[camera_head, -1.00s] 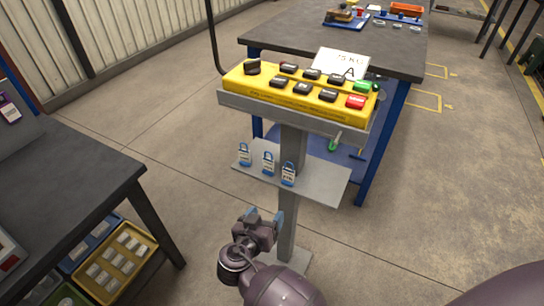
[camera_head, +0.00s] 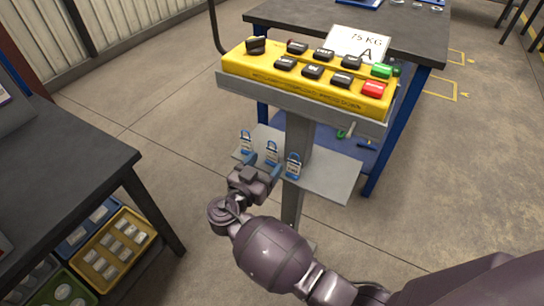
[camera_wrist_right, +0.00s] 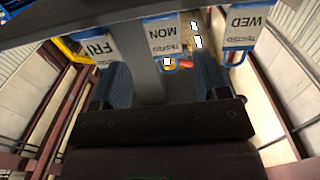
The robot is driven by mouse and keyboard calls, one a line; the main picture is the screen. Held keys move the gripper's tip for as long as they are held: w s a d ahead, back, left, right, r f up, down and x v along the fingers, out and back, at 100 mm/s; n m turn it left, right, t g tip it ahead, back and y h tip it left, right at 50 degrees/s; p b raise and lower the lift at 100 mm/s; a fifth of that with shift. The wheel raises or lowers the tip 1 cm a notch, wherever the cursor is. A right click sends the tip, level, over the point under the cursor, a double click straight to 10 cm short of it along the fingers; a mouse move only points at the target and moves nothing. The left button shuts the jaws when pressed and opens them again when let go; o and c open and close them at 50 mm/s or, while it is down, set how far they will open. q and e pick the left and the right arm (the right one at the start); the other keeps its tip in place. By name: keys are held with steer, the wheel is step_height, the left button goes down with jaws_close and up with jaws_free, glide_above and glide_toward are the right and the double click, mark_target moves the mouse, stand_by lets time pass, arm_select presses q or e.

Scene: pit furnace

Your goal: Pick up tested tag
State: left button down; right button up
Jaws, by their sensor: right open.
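Three small white tags with blue loops stand in a row on a grey shelf (camera_head: 330,180) below the yellow control box: a left tag (camera_head: 246,143), a middle tag (camera_head: 271,152) and a right tag (camera_head: 293,167). In the right wrist view the tags read FRI (camera_wrist_right: 97,48), MON (camera_wrist_right: 163,38) and WED (camera_wrist_right: 243,25), with smaller TESTED lettering on MON and WED. My right gripper (camera_head: 262,164) is open in front of the middle tag. In the wrist view its fingers (camera_wrist_right: 165,82) lie either side of the MON tag's line, with nothing between them. My left gripper is out of view.
The yellow control box (camera_head: 310,92) with several buttons overhangs the shelf on a grey post (camera_head: 297,140). A dark-topped workbench (camera_head: 290,15) stands behind. A dark table (camera_head: 60,165) with trays below is at left. Open floor lies at right.

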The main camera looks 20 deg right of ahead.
mark_target(271, 152)
steer(key=x, duration=0.5)
steer(key=shift+w+a, duration=0.15)
steer(key=shift+w, duration=0.15)
steer(key=c, duration=1.1)
steer(key=shift+r, duration=0.15)
